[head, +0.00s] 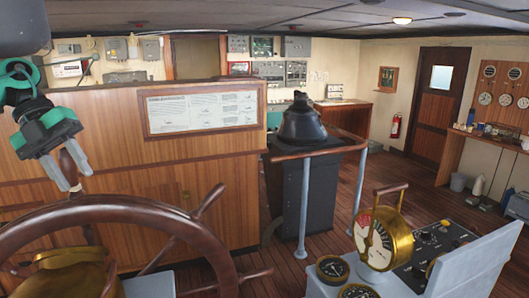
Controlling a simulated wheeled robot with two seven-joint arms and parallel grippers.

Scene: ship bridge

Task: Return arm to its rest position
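My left gripper (71,175) comes in from the upper left, with green and dark parts and two grey fingers pointing down. Its fingers are apart, with a gap between them. A wooden spoke handle of the ship's wheel (130,214) shows in line with that gap. I cannot tell whether the fingers touch it. The brown wheel fills the lower left, with a brass hub (62,275). My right gripper is not in view.
A wooden console (200,165) stands behind the wheel. A black binnacle (303,125) with a railing is at the centre. A brass telegraph (382,238) and gauges sit on a grey panel at lower right. Open floor (400,185) lies to the right, before a door (437,105).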

